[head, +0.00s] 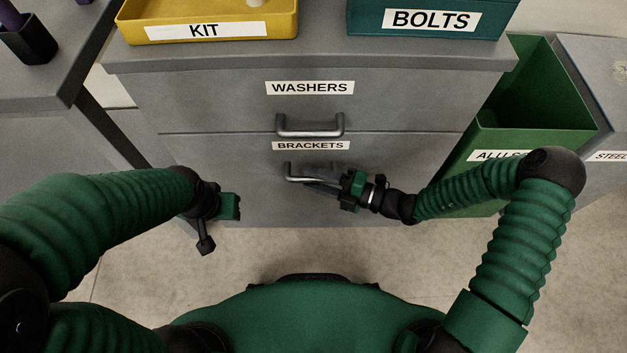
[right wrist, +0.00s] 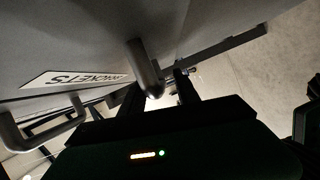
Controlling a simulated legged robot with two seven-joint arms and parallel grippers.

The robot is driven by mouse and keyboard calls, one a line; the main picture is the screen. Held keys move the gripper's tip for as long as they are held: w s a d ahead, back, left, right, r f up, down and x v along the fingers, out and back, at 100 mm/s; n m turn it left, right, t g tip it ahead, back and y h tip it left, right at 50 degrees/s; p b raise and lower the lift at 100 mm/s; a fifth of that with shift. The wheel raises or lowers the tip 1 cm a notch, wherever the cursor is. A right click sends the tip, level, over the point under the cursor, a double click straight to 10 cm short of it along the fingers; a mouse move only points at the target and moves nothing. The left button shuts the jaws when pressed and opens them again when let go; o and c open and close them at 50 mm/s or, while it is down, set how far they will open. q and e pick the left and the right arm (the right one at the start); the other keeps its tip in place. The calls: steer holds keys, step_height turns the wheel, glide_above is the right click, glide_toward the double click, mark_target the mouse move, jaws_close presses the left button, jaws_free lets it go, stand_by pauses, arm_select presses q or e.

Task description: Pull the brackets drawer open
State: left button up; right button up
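The brackets drawer (head: 250,185) is the lower drawer of the grey cabinet; its front looks flush with the cabinet. Its metal bar handle (head: 291,174) sits under the BRACKETS label and is partly covered by my right gripper (head: 318,187). In the right wrist view, the handle (right wrist: 146,68) reaches down between the two dark fingers of my right gripper (right wrist: 158,92). A gap shows between the handle and the right-hand finger, so the gripper is open around it. My left gripper (head: 222,222) hangs in front of the drawer's left side, away from the handle; its fingers are unclear.
The washers drawer (head: 210,100) above is shut, with its own handle (head: 310,131). A yellow KIT tray (head: 135,32) and a teal BOLTS bin (head: 365,22) stand on top. A green bin (head: 535,110) stands at the right. Floor is clear before the cabinet.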

steer(key=shift+a, duration=0.1)
jaws_close()
steer(key=shift+f, duration=0.1)
stand_by(1.3)
